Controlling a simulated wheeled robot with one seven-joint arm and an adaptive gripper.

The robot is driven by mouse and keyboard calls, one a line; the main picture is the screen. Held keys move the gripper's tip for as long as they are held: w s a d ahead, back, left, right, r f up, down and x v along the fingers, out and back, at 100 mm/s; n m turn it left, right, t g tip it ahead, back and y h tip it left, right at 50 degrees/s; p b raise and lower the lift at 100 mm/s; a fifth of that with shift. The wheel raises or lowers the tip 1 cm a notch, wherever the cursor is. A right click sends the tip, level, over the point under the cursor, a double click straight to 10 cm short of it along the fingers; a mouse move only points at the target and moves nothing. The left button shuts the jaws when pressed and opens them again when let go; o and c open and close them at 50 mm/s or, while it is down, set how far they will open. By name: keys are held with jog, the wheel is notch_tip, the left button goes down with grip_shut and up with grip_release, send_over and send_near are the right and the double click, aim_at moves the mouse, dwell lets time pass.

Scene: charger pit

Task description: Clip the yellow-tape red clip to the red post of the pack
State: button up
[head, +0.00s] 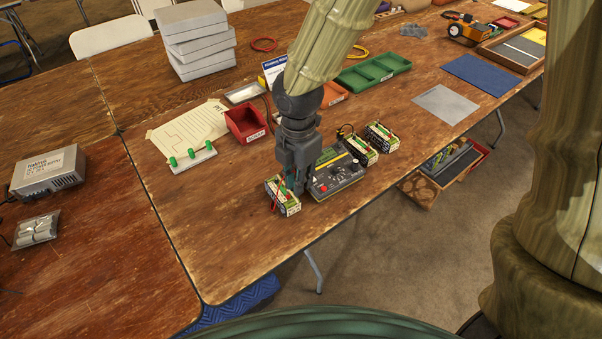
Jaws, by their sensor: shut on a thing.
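My gripper (297,187) points down between the near-left battery pack (288,203) and the dark charger (338,180). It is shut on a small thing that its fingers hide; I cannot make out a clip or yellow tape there. The near-left pack is green and white, with red and dark details on top, and partly covered by my gripper. Whether the fingers touch it, I cannot tell. Two similar packs, one closer (361,151) and one farther (382,137), stand beyond the charger. Which post is red is too small to tell.
A red bin (246,124), a white strip with green knobs (193,158) and a paper sheet (190,130) lie left of my arm. A green tray (374,71) is behind. The table front left is clear; its edge (270,261) runs close by the near-left pack.

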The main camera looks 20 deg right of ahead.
jog(key=w+n+p, duration=0.2)
jog(key=n+p, duration=0.3)
jog(key=p, duration=0.1)
jog(key=w+a+n+p, duration=0.1)
jog(key=n+p, duration=0.4)
jog(key=p, duration=0.1)
jog(key=w+n+p, duration=0.2)
jog(key=n+p, duration=0.4)
jog(key=p, duration=0.1)
jog(key=shift+w+a, duration=0.2)
jog(key=shift+w, duration=0.1)
jog(key=shift+f, duration=0.3)
dwell(0.4)
jog(key=shift+f+b, duration=1.85)
jog(key=shift+f, duration=1.45)
jog(key=shift+f+p, duration=0.15)
jog(key=shift+p, duration=0.6)
grip_shut()
jog(key=o, duration=0.9)
grip_release()
jog(key=shift+c, duration=0.2)
